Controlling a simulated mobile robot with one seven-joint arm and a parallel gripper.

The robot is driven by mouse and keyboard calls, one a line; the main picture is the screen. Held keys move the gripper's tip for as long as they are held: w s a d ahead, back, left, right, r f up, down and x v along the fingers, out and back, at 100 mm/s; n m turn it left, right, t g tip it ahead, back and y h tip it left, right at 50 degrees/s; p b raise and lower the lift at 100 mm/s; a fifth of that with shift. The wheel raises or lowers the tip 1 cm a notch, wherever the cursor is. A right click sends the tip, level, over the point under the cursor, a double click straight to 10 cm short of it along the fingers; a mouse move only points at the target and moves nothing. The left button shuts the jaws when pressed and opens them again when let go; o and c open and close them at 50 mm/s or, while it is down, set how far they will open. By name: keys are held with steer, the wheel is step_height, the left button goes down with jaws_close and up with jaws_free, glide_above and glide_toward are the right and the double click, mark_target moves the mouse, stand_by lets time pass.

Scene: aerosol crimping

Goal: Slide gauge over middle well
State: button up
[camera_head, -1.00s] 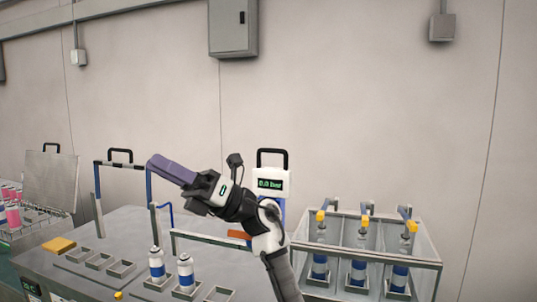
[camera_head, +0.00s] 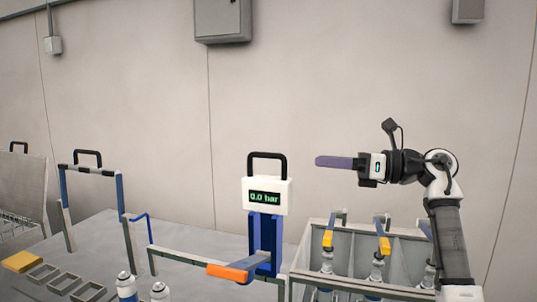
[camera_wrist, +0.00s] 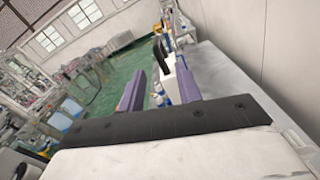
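The gauge (camera_head: 282,197) is a white box reading "0.0 bar", with a black loop handle on top and a blue upright below carrying an orange-ended lever. It stands at a low rail (camera_head: 200,263) on the grey bench. My gripper (camera_head: 318,161) is right of the handle, about level with it, pointing left and apart from it. In the wrist view, the purple fingers of my gripper (camera_wrist: 159,75) are spread with nothing held. The gauge's handle (camera_wrist: 159,46) shows beyond them.
Two white-capped bottles (camera_head: 126,285) are at the front edge of view. A blue-and-white frame with a black handle (camera_head: 88,159) stands left. The air between gripper and gauge is clear.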

mark_target(279, 157)
steer(key=p+x, duration=0.1)
steer(key=x, duration=0.3)
steer(key=p+x, duration=0.1)
steer(key=x, duration=0.4)
steer(key=p+x, duration=0.1)
steer(key=x, duration=0.3)
steer(key=shift+s+a+r+p, duration=0.1)
steer(key=shift+s+a+p, duration=0.1)
steer(key=shift+a+p, duration=0.1)
steer(key=shift+c, duration=0.2)
jaws_close()
